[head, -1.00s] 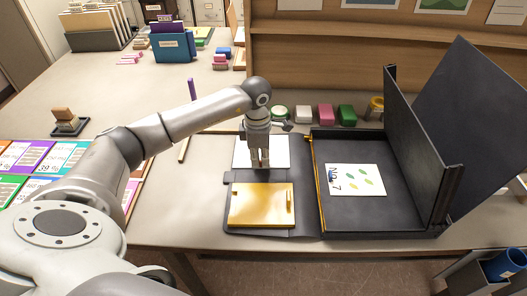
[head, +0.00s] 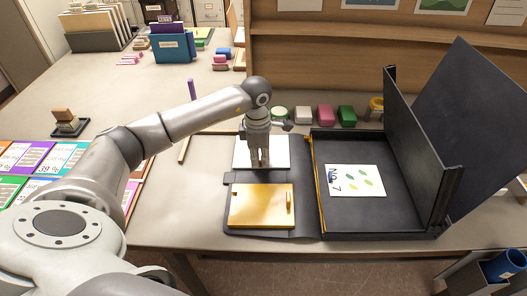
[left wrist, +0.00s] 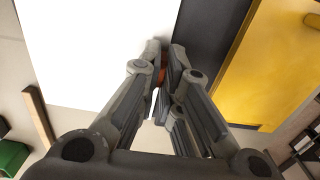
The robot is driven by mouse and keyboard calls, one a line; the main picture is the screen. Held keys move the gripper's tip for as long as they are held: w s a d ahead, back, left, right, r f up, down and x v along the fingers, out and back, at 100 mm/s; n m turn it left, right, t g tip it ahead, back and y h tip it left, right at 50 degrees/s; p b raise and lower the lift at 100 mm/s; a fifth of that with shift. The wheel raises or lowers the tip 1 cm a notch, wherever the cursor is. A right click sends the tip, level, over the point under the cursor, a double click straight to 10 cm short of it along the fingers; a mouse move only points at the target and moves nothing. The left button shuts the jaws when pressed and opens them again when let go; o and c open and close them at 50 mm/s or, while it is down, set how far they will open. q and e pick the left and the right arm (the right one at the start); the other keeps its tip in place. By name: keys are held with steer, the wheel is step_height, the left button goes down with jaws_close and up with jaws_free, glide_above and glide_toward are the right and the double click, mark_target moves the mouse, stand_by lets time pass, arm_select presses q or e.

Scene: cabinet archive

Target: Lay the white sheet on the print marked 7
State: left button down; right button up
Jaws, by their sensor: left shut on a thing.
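The white sheet (head: 276,147) lies on the dark folder (head: 235,177), behind a yellow board (head: 261,206). My left gripper (head: 258,164) points down at the sheet's front edge. Its fingers are closed together, and in the left wrist view (left wrist: 163,72) they meet at the edge of the sheet (left wrist: 95,40), with a small reddish-brown bit between them. The print marked 7 (head: 355,181) lies face up in the open black box (head: 400,218) to the right, with coloured leaf shapes on it. My right gripper is not in view.
The box's raised lid (head: 418,140) stands along its right side. Small pink, green and white blocks (head: 325,114) sit behind the box. Coloured cards (head: 38,160) lie at the left. The table between cards and folder is mostly clear.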

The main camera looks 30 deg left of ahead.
arm_select(q)
steer(key=shift+r+p, duration=1.25)
steer(key=shift+r, duration=1.1)
